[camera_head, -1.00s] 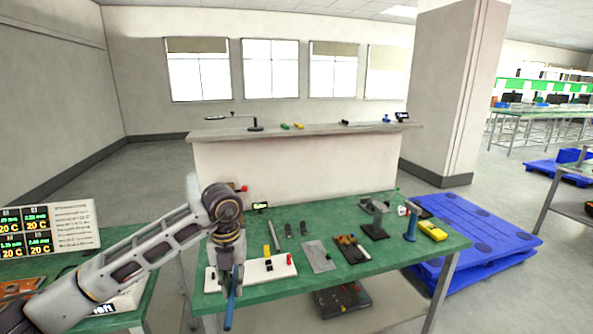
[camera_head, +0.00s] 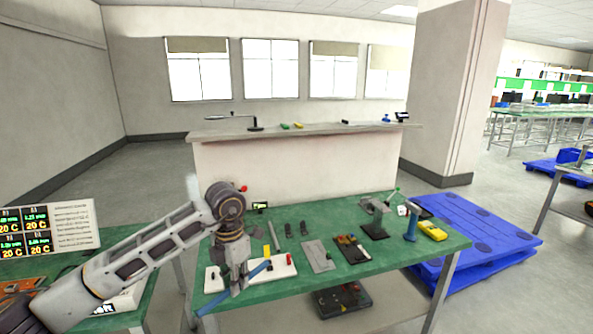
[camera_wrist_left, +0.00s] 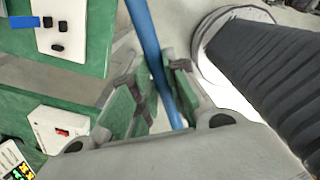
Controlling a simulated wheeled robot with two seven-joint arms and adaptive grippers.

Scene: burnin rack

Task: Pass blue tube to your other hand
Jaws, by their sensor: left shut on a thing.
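The blue tube (camera_head: 216,302) is long and thin. It slants across the front left corner of the green table in the head view. My left gripper (camera_head: 236,288) is shut on it near its middle, in front of the white board. In the left wrist view the tube (camera_wrist_left: 147,38) runs between the two fingers of my left gripper (camera_wrist_left: 158,95), with one end beyond the top edge. My right gripper is not in view.
The green table (camera_head: 310,213) carries a white board (camera_head: 283,266), a grey plate (camera_head: 318,256), a tool tray (camera_head: 350,250), a dark stand (camera_head: 375,231) and a yellow item (camera_head: 432,231). Blue pallets (camera_head: 490,240) lie at the right. A display panel (camera_head: 70,225) stands at the left.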

